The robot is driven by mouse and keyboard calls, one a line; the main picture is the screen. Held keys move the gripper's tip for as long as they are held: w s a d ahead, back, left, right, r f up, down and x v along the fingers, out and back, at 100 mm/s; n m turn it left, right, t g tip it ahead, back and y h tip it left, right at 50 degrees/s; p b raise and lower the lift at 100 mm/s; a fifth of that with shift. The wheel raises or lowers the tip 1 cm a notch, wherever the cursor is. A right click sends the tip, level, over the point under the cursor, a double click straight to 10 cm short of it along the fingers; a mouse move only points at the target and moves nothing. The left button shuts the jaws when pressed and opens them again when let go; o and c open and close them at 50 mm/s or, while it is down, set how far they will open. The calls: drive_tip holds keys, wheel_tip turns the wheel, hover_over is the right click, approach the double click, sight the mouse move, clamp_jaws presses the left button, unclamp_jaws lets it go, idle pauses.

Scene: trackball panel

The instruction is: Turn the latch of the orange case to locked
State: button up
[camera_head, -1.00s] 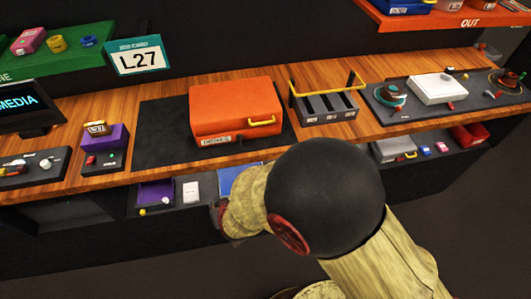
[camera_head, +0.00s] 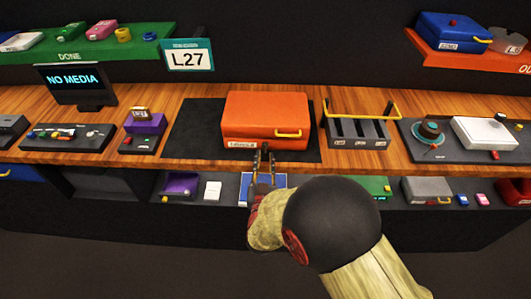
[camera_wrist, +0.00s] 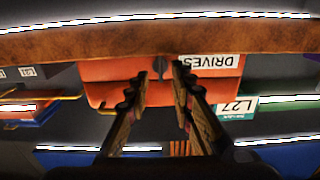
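The orange case (camera_head: 265,115) lies closed on a dark mat on the wooden counter, with a yellow handle (camera_head: 288,133) and a white label on its front. In the wrist view the case (camera_wrist: 110,70) appears upside down, its label (camera_wrist: 210,61) reading DRIVES. My gripper (camera_head: 264,152) is just in front of the case's front face, left of the handle and near the label. Its two fingers (camera_wrist: 159,75) are apart with nothing held. A small dark part (camera_wrist: 158,64) shows between the fingertips; it may be the latch, but its position cannot be told.
A grey slotted rack (camera_head: 358,131) with a yellow bar stands right of the case. A purple box (camera_head: 146,123) and a NO MEDIA screen (camera_head: 75,82) stand to the left. The counter's front edge and a lower shelf with small items lie below my gripper.

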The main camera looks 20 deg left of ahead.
sight(265, 157)
drive_tip(key=shift+b+x, duration=0.4)
drive_tip(key=shift+x, duration=1.8)
clamp_jaws()
